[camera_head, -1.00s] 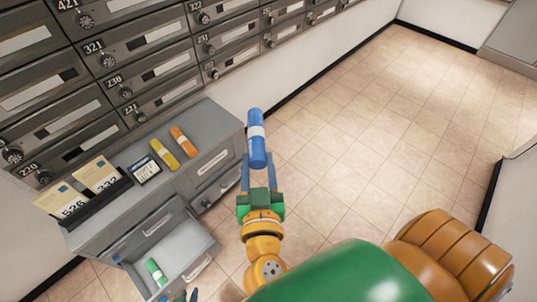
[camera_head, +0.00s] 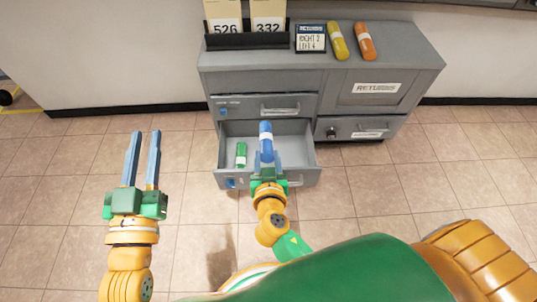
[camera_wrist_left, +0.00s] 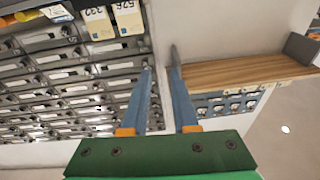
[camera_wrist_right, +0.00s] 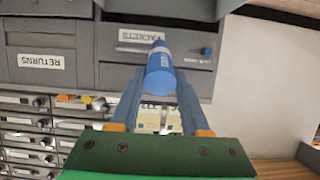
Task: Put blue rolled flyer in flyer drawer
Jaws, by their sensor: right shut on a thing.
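The blue rolled flyer (camera_head: 266,140) has a pale band and is held in my right gripper (camera_head: 267,160), over the open drawer (camera_head: 297,146) of the grey cabinet. The flyer (camera_wrist_right: 160,72) also shows between the fingers in the right wrist view; the fingers are shut on it. A green rolled flyer (camera_head: 241,155) lies in the open drawer, left of the blue one. I cannot tell how far above the drawer floor the blue flyer is. My left gripper (camera_head: 142,158) is open and empty, left of the cabinet above the floor.
A yellow roll (camera_head: 338,40) and an orange roll (camera_head: 365,41) lie on the cabinet top (camera_head: 410,50). Beside them are a small sign (camera_head: 310,39) and a black holder (camera_head: 246,41) with numbered cards. A closed drawer (camera_head: 350,128) and a returns door (camera_head: 375,90) are at right.

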